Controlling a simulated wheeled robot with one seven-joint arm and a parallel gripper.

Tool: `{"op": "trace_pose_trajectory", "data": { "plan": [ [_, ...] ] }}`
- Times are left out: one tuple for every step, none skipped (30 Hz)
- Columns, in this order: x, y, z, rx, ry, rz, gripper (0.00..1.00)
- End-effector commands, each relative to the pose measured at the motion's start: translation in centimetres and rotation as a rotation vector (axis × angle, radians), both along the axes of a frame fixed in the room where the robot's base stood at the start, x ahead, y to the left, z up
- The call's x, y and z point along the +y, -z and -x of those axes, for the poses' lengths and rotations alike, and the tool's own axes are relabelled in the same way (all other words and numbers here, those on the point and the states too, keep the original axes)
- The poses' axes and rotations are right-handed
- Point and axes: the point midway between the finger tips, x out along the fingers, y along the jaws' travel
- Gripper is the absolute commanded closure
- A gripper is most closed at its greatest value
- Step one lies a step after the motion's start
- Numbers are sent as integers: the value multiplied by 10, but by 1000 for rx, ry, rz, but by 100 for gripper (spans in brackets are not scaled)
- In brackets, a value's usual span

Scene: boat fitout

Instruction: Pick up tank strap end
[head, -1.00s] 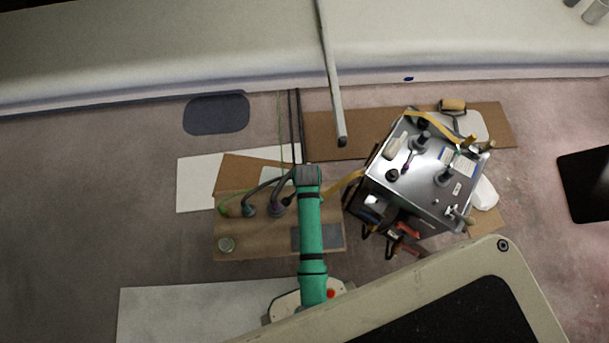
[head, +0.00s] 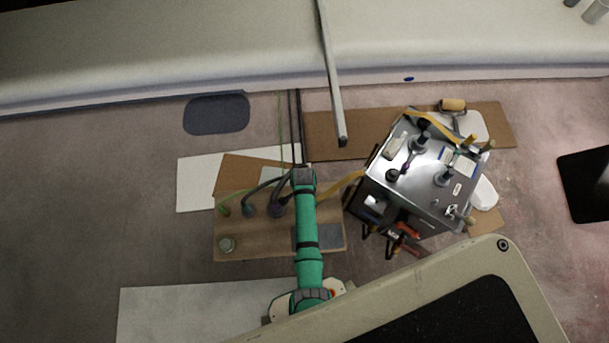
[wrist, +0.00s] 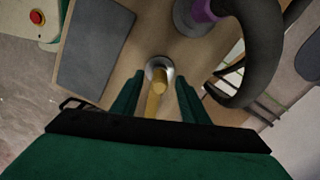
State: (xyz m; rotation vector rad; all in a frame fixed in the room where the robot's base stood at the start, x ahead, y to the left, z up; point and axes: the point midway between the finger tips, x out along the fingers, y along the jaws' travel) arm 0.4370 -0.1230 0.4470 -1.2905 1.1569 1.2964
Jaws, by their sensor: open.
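A yellow strap (head: 347,185) leaves the left side of the metal tank (head: 432,178) and runs down-left until my arm hides it. In the wrist view, a yellow piece that appears to be the strap end (wrist: 156,100) points away from me, with a round silver fitting (wrist: 160,66) at its far end. My gripper (wrist: 160,73) is open, with one green finger on each side of the yellow piece. I see gaps on both sides. The depth between fingertips and strap end is hard to judge. My arm hides the gripper in the head view.
A wooden board (head: 265,245) beneath bears purple-collared hose fittings (head: 277,209) and a dark plate (head: 318,238). A thick black hose (wrist: 262,50) curves close to my right finger in the wrist view. A grey bar (head: 332,80) stands beyond.

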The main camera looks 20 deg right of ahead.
Motion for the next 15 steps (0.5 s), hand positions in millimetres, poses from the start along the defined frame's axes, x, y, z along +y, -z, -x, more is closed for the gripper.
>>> {"op": "trace_pose_trajectory", "data": {
  "plan": [
    [-1,6,0,1,2,0,59],
    [-1,9,0,1,2,0,59],
    [-1,12,0,0,2,0,59],
    [-1,13,0,0,2,0,59],
    [-1,15,0,0,2,0,59],
    [-1,16,0,0,2,0,59],
    [-1,16,0,0,2,0,59],
    [-1,16,0,0,2,0,59],
    [-1,16,0,0,2,0,59],
    [-1,16,0,0,2,0,59],
    [-1,16,0,0,2,0,59],
    [-1,16,0,-1,2,0,59],
    [-1,16,0,0,2,0,64],
    [-1,16,0,0,2,0,71],
    [-1,16,0,0,2,0,81]
  ]
}}
